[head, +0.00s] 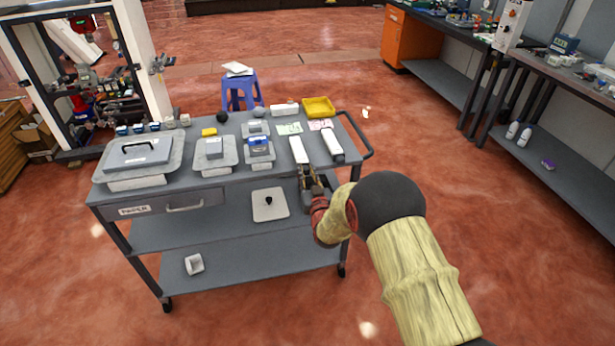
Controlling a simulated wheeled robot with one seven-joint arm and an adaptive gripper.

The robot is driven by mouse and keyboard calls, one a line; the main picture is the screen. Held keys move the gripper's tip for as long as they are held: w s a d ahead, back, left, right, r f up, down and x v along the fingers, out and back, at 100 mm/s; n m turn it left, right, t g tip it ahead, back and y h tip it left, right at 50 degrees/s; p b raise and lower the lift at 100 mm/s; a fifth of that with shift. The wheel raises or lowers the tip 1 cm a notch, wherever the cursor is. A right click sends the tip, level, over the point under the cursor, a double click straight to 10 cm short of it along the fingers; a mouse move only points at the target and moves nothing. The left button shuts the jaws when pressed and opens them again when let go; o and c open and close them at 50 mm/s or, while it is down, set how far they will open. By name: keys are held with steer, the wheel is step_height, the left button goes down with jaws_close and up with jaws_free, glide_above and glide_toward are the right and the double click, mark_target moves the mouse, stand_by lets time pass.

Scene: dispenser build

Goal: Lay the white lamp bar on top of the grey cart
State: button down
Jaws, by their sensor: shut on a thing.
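The grey cart (240,185) stands in front of me, its top crowded on the left and along the back. My gripper (305,172) is at the cart's front edge, right of the middle, shut on the near end of a white bar (299,150), which looks like the lamp bar. The bar points away from me over the right part of the top. I cannot tell whether it touches the surface. A second white bar (332,145) with a dark near end lies just to its right, apart from it.
Grey lidded trays (168,167) fill the top's left side; a blue item (258,145) sits left of the held bar. A yellow tray (319,107) is at the back right. The cart's handle (366,140) juts out right. A blue stool (240,91) stands behind.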

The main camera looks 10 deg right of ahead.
steer(key=shift+w, duration=0.1)
steer(key=c, duration=1.6)
jaws_free()
steer(key=shift+o, duration=0.5)
steer(key=s, duration=0.9)
steer(key=shift+p, duration=0.3)
